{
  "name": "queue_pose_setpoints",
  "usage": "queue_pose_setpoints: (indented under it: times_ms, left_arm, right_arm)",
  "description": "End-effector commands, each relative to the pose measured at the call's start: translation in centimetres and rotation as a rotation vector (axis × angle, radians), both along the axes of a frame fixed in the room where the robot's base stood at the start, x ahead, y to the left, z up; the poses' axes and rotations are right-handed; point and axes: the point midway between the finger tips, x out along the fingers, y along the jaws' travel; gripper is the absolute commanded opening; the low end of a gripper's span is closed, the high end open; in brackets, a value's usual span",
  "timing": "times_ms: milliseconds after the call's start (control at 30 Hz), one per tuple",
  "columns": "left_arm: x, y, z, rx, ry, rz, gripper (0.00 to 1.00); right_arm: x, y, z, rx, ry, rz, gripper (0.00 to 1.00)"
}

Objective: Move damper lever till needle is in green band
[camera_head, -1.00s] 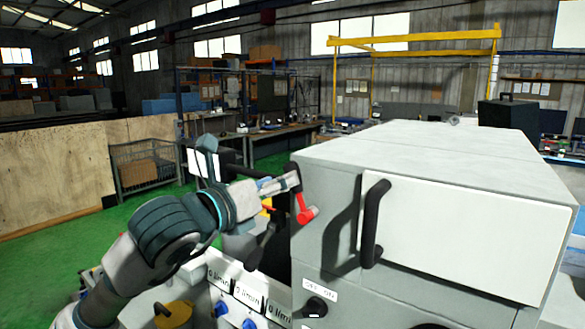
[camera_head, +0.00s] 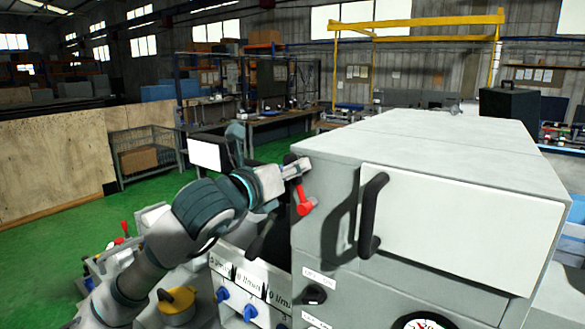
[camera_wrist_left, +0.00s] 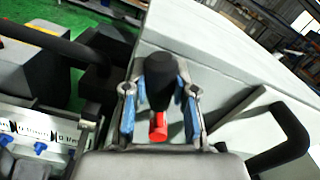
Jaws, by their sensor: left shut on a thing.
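The damper lever has a red arm (camera_head: 305,201) and stands at the left front edge of the grey machine cabinet. In the left wrist view its black knob (camera_wrist_left: 159,80) sits between the blue-padded fingers, with the red part (camera_wrist_left: 158,126) below. My left gripper (camera_head: 298,168) is shut on the lever at the knob; the knob is largely hidden in the head view. A round gauge (camera_head: 425,322) is cut off by the bottom edge of the head view, so its needle and green band cannot be read. My right gripper is not in view.
The grey cabinet (camera_head: 430,140) with a white door and black handle (camera_head: 372,215) fills the right side. A black rotary switch (camera_head: 314,294) and blue knobs (camera_head: 250,312) sit low in front. A yellow-topped part (camera_head: 177,300) stands below my left arm.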

Motion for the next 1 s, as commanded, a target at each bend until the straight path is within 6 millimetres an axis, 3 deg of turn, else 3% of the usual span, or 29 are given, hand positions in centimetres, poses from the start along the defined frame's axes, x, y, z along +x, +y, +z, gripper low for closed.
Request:
queue_pose_setpoints:
  times_ms: [400,667,700,767,800,1000]
  left_arm:
    - [-1.1,-1.5,0.4,0.192,-0.140,0.002,0.00]
    - [-1.1,-1.6,0.5,0.199,-0.146,0.001,0.00]
    - [-1.1,-1.6,0.5,0.199,-0.146,0.001,0.33]
    - [-1.1,-1.6,0.5,0.199,-0.145,0.001,0.48]
    - [-1.1,-1.6,0.5,0.199,-0.145,0.001,0.52]
    - [-1.2,-1.6,0.5,0.199,-0.145,0.001,0.52]
  right_arm:
    - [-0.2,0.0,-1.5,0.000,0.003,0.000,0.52]
    - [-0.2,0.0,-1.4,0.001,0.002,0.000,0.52]
    - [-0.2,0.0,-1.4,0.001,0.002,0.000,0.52]
    - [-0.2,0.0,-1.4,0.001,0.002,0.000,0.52]
    - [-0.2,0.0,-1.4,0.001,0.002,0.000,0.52]
    - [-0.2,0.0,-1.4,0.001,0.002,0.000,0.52]
